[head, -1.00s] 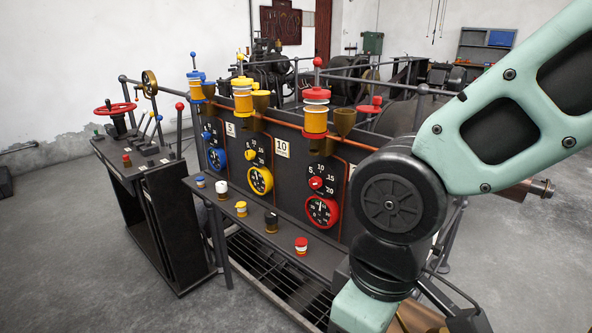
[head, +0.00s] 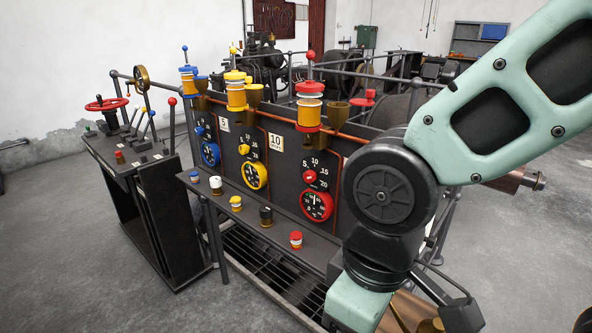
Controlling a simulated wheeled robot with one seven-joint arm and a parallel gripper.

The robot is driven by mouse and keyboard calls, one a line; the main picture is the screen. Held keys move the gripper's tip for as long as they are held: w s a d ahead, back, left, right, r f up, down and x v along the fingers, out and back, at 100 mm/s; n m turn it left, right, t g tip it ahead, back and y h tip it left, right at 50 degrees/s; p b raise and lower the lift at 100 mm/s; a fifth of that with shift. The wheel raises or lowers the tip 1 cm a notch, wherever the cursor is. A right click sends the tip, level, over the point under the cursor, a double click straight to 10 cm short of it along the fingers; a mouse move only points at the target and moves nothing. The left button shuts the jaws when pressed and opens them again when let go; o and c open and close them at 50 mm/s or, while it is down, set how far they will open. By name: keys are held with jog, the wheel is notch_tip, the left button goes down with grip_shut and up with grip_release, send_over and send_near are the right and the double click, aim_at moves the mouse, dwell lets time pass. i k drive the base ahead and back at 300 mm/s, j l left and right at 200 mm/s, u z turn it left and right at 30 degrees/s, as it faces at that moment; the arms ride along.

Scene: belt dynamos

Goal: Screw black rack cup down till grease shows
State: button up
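The black rack cup (head: 266,217) has a black cap over a brass-coloured lower part. It stands upright on the narrow dark shelf (head: 250,229) along the front of the machine, between a yellow cup (head: 236,203) and a red cup (head: 296,240). No grease can be made out on it at this size. Only my pale green and black arm links show, at the right, and nothing of mine is seen touching the black cup.
Above are gauges, such as the red-rimmed dial (head: 317,206), and tall oilers, such as the red one (head: 308,112). A lever stand (head: 172,215) is at left. Open floor lies in front.

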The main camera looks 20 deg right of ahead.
aim_at(265, 210)
jog(key=i+j+z, duration=0.15)
jog(key=j+z, duration=0.2)
jog(key=j, duration=0.65)
jog(key=j+z, duration=0.35)
jog(key=j, duration=0.6)
